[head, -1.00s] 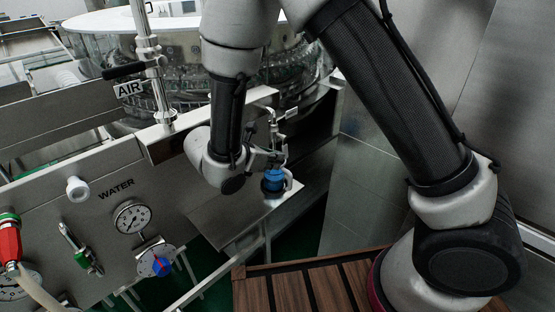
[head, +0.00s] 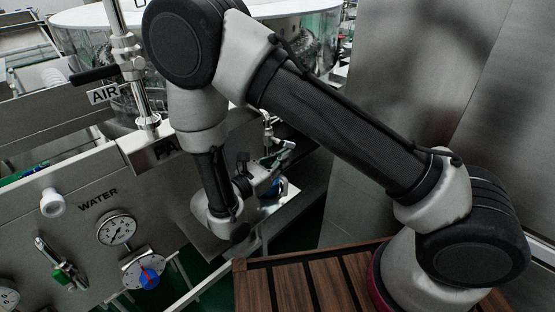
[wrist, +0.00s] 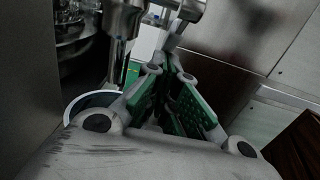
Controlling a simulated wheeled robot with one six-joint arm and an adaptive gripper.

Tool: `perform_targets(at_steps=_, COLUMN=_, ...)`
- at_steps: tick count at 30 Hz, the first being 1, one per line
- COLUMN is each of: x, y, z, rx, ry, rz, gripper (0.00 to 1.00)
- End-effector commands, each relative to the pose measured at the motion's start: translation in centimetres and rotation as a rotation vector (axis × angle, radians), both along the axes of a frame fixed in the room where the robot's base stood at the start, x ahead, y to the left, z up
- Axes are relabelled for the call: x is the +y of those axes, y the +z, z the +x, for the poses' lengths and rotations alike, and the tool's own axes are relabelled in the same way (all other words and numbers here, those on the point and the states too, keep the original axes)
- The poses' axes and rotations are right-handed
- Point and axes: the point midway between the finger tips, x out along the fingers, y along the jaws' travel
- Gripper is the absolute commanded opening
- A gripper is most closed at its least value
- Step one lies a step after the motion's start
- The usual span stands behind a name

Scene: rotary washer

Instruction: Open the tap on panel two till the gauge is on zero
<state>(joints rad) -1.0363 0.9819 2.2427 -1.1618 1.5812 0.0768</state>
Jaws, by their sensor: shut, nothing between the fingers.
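My gripper (head: 272,167) is shut and empty at the fittings on the lower metal ledge, right of the sign that reads "PA", the rest of which is hidden by my arm. In the wrist view its green-padded fingers (wrist: 168,88) meet beside a vertical metal pipe fitting (wrist: 121,22). A blue round fitting (head: 281,188) shows partly behind my gripper. I cannot tell whether the fingers touch the tap.
The WATER panel at left carries a dial gauge (head: 117,230), a blue-and-red knob (head: 143,271), a green-based lever valve (head: 62,269) and a white knob (head: 52,203). An AIR pipe (head: 128,62) stands above. A metal wall (head: 385,150) bounds the right; a slatted wooden platform (head: 300,284) lies below.

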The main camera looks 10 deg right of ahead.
Motion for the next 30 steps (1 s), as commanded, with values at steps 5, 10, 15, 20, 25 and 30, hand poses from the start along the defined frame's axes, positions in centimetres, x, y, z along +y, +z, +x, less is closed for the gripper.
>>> perform_targets(at_steps=5, x=-0.9, y=0.3, z=0.6, rx=0.001, ry=-0.002, rz=0.000, gripper=0.00)
perform_targets(at_steps=10, x=-1.5, y=0.7, z=1.0, rx=0.001, ry=-0.002, rz=0.002, gripper=0.00)
perform_targets(at_steps=15, x=-1.9, y=1.0, z=1.3, rx=0.003, ry=-0.002, rz=0.002, gripper=0.00)
perform_targets(at_steps=20, x=-2.1, y=1.2, z=1.5, rx=0.003, ry=-0.001, rz=0.002, gripper=0.00)
perform_targets(at_steps=25, x=-2.2, y=1.3, z=1.6, rx=0.003, ry=-0.001, rz=0.002, gripper=0.00)
perform_targets(at_steps=30, x=-2.2, y=1.3, z=1.6, rx=0.003, ry=-0.001, rz=0.002, gripper=0.00)
